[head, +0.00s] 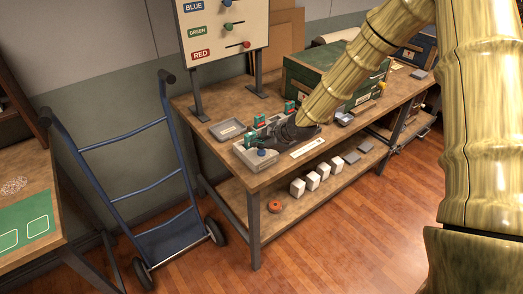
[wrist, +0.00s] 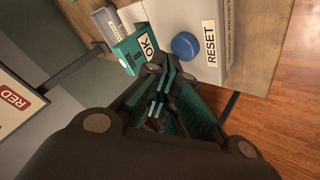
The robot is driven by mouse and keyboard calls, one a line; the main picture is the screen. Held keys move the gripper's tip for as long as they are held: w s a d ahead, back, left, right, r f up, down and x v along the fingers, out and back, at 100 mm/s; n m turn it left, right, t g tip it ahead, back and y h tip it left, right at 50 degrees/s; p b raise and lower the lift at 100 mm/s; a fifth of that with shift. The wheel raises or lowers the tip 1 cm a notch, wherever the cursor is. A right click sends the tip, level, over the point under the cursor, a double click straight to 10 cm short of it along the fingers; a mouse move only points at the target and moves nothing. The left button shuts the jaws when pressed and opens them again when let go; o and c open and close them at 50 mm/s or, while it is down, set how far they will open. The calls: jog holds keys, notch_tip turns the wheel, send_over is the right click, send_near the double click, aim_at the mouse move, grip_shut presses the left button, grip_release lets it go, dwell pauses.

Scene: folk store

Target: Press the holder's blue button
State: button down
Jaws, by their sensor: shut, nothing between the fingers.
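The holder is a pale grey box (wrist: 205,20) near the left end of the workbench; it also shows in the head view (head: 243,153). Its round blue button (wrist: 184,45) sits on the top face beside a RESET label (wrist: 210,41). A teal piece marked OK (wrist: 137,47) stands at the holder's other side. My gripper (wrist: 162,80) is shut and empty, its fingertips close to the button and the OK piece in the wrist view. They appear apart from the button, but the height gap is unclear. In the head view my dark gripper (head: 270,143) is over the holder.
A grey tray (head: 228,130) lies behind the holder on the workbench (head: 340,131). A green case (head: 318,75) stands farther right. A panel with BLUE, GREEN and RED sliders (head: 224,28) rises behind. A blue hand truck (head: 140,195) stands left of the bench.

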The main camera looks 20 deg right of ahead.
aim_at(259, 153)
jog(key=shift+r, duration=0.2)
jog(key=shift+r+p, duration=1.65)
jog(key=shift+r, duration=0.8)
jog(key=shift+a+f, duration=0.1)
